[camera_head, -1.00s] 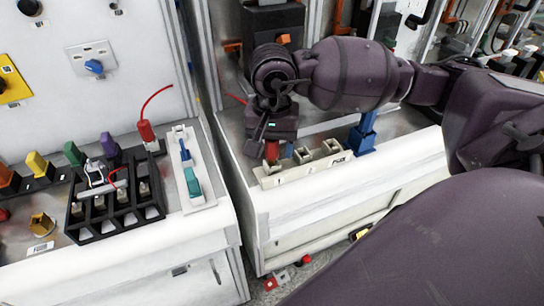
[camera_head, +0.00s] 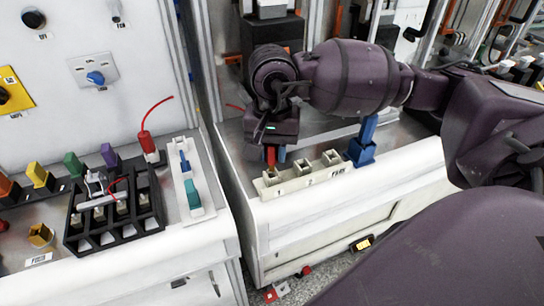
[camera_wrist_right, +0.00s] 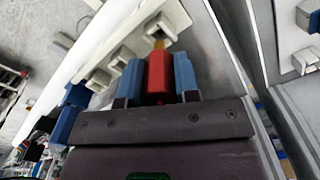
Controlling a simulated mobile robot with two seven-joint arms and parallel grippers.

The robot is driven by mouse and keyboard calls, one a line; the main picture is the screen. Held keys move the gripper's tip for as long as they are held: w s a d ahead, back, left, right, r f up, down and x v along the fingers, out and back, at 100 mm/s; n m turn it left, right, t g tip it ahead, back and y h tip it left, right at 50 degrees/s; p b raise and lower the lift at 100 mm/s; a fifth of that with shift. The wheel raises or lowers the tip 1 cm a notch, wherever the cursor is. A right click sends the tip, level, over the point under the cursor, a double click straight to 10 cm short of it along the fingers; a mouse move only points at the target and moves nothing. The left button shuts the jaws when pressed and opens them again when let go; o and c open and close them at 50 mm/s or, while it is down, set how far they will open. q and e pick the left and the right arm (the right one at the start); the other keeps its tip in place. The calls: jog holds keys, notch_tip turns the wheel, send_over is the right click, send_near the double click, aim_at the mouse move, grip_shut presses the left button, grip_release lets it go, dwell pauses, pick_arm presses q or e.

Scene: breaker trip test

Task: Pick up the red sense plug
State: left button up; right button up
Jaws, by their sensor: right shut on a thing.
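The red plug (camera_head: 271,157) is in my right gripper (camera_head: 273,152), above the first socket of a cream socket block (camera_head: 312,180) on the right bench. In the right wrist view the red plug (camera_wrist_right: 158,76) sits between the two blue fingers of my right gripper (camera_wrist_right: 158,80), which are shut on it. Its brass-coloured tip (camera_wrist_right: 158,44) shows beyond the red body, near a socket opening. I cannot tell if the tip is fully clear of the block. My left gripper is not in view.
A blue stand (camera_head: 362,146) is right of the socket block. On the left bench are a black rack (camera_head: 114,212), another red plug with a cable (camera_head: 148,146), and a white strip with a teal part (camera_head: 192,196). A gap separates the benches.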

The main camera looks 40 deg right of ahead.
notch_tip(320, 180, up, 18)
jog(key=p, duration=0.1)
jog(key=f+p, duration=0.1)
jog(key=f, duration=0.3)
jog(key=f+p, duration=0.2)
jog(key=f, duration=0.2)
jog(key=f+p, duration=0.1)
jog(key=f, duration=0.3)
jog(key=shift+s+d, duration=0.15)
jog(key=shift+s, duration=0.15)
jog(key=shift+w, duration=0.4)
jog(key=shift+s, duration=0.1)
